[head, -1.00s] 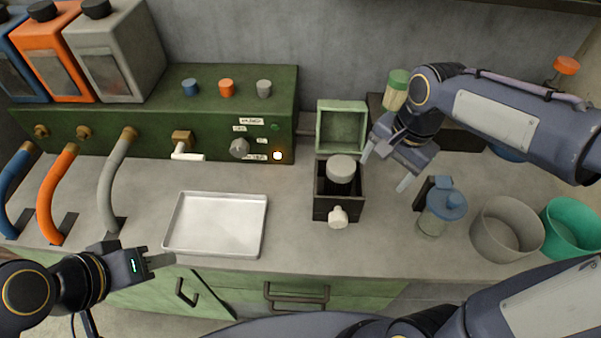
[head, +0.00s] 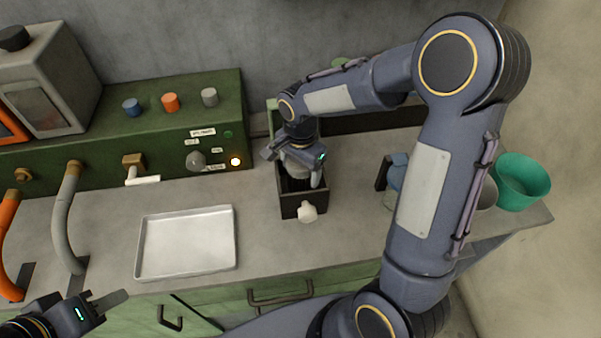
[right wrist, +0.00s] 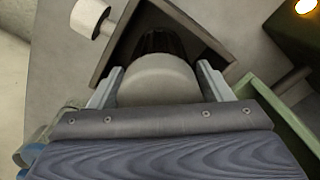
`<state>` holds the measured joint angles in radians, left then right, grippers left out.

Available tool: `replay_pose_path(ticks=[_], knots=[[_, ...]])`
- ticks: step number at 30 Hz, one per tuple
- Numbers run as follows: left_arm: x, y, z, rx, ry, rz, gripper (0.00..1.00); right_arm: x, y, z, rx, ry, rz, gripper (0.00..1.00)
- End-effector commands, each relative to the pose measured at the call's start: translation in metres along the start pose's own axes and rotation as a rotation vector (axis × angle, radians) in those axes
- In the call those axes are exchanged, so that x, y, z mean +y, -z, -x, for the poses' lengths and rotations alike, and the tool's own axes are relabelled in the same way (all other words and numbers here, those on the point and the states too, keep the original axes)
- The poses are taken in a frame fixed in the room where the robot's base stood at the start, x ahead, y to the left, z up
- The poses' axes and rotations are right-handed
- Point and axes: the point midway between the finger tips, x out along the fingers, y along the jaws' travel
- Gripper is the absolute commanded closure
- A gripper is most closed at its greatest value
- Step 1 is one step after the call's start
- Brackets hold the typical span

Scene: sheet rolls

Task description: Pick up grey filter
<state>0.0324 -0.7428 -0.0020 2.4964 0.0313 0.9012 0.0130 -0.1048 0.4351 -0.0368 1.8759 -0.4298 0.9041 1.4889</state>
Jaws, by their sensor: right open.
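A light grey, round-topped piece (right wrist: 155,80) with a dark ribbed part beyond it stands in a dark open box (head: 290,208); I take it for the grey filter. In the right wrist view it sits between the two fingers of my right gripper (right wrist: 158,92). The fingers are apart, one on each side; whether they touch it is unclear. In the head view my right gripper (head: 296,168) is over the box and mostly hides the piece. My left gripper (head: 106,299) is empty at the lower left, in front of the counter; its finger gap is unclear.
The dark box has a white knob (head: 307,212) at its front. A metal tray (head: 187,244) lies left of it. A green machine (head: 110,133) with blue, orange and grey caps stands behind. A teal bowl (head: 522,182) is at far right. My right arm partly hides a blue-lidded jar (head: 397,172).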

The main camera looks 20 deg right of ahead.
Motion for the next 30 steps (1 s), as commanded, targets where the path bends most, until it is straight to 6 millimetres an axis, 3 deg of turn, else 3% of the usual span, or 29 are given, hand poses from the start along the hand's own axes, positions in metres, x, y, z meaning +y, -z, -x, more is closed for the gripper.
replay_pose_path(ticks=[7, 17, 25, 30], knots=[[0.000, 0.000, 0.000, 0.000, 0.000, 0.000, 0.64, 0.000, 0.000, -0.002, 0.000, 0.000, 0.000, 0.28], [0.000, 0.000, 0.000, 0.000, 0.000, 0.000, 0.64, 0.000, 0.000, -0.002, 0.000, 0.001, 0.000, 0.70], [0.000, 0.000, 0.000, 0.000, 0.000, 0.000, 0.64, -0.001, 0.000, 0.003, 0.001, 0.004, 0.000, 0.70], [-0.001, -0.001, -0.002, 0.000, 0.000, 0.000, 0.64, -0.001, 0.001, 0.028, 0.003, 0.009, 0.000, 0.70]])
